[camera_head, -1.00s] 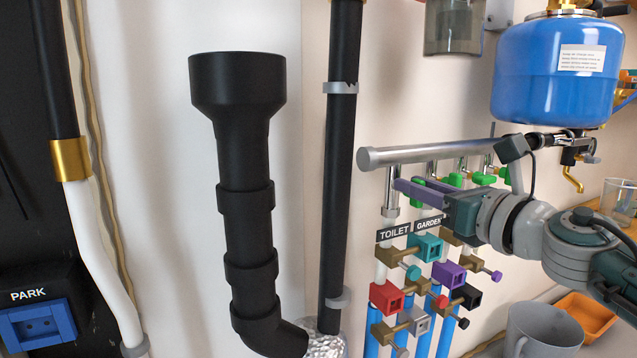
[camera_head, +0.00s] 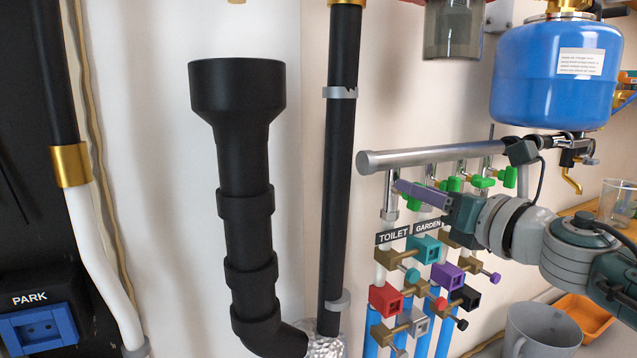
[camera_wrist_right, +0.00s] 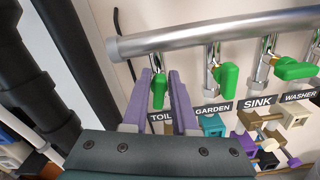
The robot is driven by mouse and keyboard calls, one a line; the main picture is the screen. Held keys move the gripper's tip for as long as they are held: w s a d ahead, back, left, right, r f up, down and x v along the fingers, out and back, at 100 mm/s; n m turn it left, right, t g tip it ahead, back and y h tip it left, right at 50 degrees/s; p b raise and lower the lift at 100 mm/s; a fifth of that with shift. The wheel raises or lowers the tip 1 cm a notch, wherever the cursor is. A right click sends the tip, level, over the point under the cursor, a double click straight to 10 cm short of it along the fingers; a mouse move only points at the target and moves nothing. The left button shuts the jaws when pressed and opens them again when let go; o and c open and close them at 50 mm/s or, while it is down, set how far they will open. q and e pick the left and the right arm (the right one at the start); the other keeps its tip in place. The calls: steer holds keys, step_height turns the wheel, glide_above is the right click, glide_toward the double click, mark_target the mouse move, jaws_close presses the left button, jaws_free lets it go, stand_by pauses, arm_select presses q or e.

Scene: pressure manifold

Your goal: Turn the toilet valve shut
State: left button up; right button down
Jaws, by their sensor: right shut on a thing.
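The toilet valve's green handle (camera_wrist_right: 159,90) hangs below the silver header pipe, just above the TOILET label (camera_head: 393,236). In the right wrist view the handle lies between the two purple fingers of my right gripper (camera_wrist_right: 161,90), which is shut on it. The handle points down, roughly along its pipe. In the head view the right gripper (camera_head: 415,194) reaches in from the right, and its finger and the arm partly hide the handle. My left gripper is not in view.
Other green valve handles stand close to the right, with the garden handle (camera_wrist_right: 229,79) nearest. Coloured blocks, such as a red one (camera_head: 384,299), hang below the labels. A thick black pipe (camera_head: 340,150) stands to the left. A blue tank (camera_head: 550,75) is above right.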

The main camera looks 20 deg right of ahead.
steer(key=m, duration=0.3)
steer(key=shift+d+m+p, duration=0.2)
steer(key=shift+m+p, duration=0.15)
steer(key=shift+m, duration=0.05)
steer(key=m, duration=0.3)
steer(key=shift+d+f+m+p, duration=0.1)
steer(key=shift+m+p, duration=0.2)
steer(key=shift+p, duration=0.05)
steer(key=m+p, duration=0.1)
steer(key=m, duration=0.3)
steer(key=shift+d+f, duration=0.1)
steer(key=shift+f, duration=0.1)
steer(key=shift+f+m, duration=0.15)
steer(key=shift+m, duration=1.55)
steer(key=c, duration=0.9)
jaws_free()
steer(key=shift+o, duration=0.2)
steer(key=shift+p, duration=0.3)
